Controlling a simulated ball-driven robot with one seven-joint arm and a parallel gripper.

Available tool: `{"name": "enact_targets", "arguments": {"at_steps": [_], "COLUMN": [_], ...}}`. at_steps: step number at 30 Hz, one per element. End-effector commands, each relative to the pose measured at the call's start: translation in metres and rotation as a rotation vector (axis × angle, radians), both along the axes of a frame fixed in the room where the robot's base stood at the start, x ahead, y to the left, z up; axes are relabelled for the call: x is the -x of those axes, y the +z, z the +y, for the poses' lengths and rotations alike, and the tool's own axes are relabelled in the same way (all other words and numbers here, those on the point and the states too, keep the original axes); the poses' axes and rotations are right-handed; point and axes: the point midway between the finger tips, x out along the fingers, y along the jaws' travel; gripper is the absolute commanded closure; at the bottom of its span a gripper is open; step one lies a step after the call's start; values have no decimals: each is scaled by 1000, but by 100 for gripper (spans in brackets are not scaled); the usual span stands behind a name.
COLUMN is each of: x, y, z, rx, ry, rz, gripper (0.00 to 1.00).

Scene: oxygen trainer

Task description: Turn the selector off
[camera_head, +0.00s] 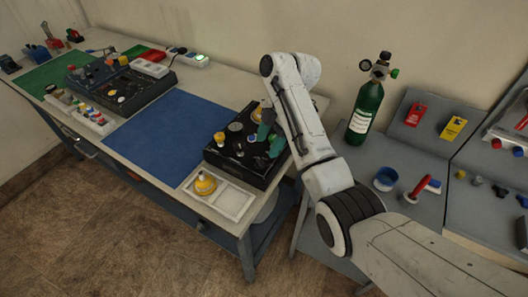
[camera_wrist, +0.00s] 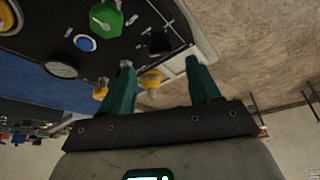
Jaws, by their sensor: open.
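The black control panel (camera_head: 232,158) lies on the workbench, with gauges, buttons and knobs on its top. I cannot tell for sure which control is the selector. My gripper (camera_wrist: 160,63) is open, with its green fingers apart and nothing held. In the head view my gripper is over the panel's right side, and my arm hides part of the panel there.
A white tray (camera_head: 233,203) with a yellow-topped part (camera_head: 204,184) lies in front of the panel. A blue mat (camera_head: 170,135) gives free room to the left. A green oxygen cylinder (camera_head: 366,108) stands on the grey table to the right.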

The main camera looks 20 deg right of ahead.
Motion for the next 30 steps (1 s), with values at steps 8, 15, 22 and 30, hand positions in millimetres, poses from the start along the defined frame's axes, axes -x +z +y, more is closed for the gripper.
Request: {"name": "enact_targets", "arguments": {"at_steps": [8, 15, 22, 30], "x": [-2, -2, -2, -2], "y": [42, 50, 50, 49], "z": [-16, -20, -20, -20], "rx": [1, 0, -1, 0], "ry": [0, 2, 2, -1], "rz": [0, 1, 2, 1], "gripper": [38, 38, 38, 38]}}
